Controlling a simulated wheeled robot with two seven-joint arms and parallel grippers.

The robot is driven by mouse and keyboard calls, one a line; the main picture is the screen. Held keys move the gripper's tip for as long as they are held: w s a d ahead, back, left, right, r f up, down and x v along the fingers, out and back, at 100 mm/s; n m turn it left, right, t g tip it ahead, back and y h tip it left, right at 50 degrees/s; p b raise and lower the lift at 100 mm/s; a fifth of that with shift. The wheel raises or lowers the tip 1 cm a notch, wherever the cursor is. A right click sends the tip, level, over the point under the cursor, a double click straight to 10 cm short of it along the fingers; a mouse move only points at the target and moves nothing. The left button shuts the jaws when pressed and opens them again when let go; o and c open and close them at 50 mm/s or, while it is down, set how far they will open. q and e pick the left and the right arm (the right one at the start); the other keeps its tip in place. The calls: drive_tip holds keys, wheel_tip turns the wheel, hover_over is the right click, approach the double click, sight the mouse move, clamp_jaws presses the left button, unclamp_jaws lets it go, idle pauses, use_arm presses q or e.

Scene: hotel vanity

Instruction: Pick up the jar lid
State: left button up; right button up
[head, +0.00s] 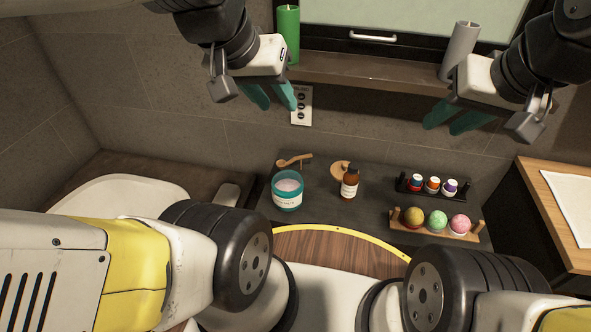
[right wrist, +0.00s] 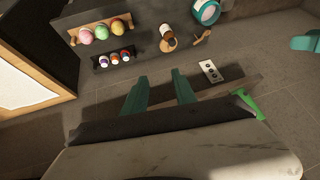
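A round wooden disc, which looks like the jar lid (head: 338,168), lies on the dark counter, partly hidden behind a brown bottle (head: 349,184). In the right wrist view the lid (right wrist: 169,45) shows beside the bottle (right wrist: 165,31). An open teal jar (head: 287,191) with pale contents stands to the left; it also shows in the right wrist view (right wrist: 207,11). My left gripper (head: 271,100) is open and empty, high above the counter. My right gripper (head: 453,121) is open and empty, up and to the right; its parted fingers show in the right wrist view (right wrist: 158,80).
A wooden scoop (head: 293,160) lies behind the jar. A dark rack of small bottles (head: 433,187) and a wooden rack of coloured balls (head: 437,220) stand right. A green candle (head: 288,35) and a grey candle (head: 459,50) stand on the shelf. A white basin (head: 130,195) is left.

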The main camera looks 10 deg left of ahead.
drive_tip(key=shift+o, duration=0.5)
drive_tip(key=o, duration=0.3)
drive_tip(key=shift+w, duration=0.1)
drive_tip(key=o, duration=1.1)
drive_tip(key=shift+g+y, duration=0.4)
drive_tip(key=shift+g, duration=0.1)
drive_tip(key=w, duration=0.1)
drive_tip(key=w+a+f, duration=0.1)
drive_tip(key=w, duration=0.1)
drive_tip(key=w+a, duration=0.1)
drive_tip(key=w, duration=0.1)
drive_tip(key=shift+w+f, duration=0.2)
drive_tip(key=shift+f, duration=0.05)
drive_tip(key=m+g+h, duration=0.2)
drive_tip(key=m+h, duration=0.1)
drive_tip(key=h, duration=0.1)
hover_over(345, 165)
drive_tip(key=s, duration=0.2)
drive_tip(key=f, duration=3.1)
drive_tip(key=shift+w, duration=0.2)
drive_tip(key=shift+a+x, duration=0.15)
drive_tip(key=shift+x, duration=1.75)
drive_tip(key=shift+a+x, duration=0.2)
drive_tip(key=shift+x, duration=1.7)
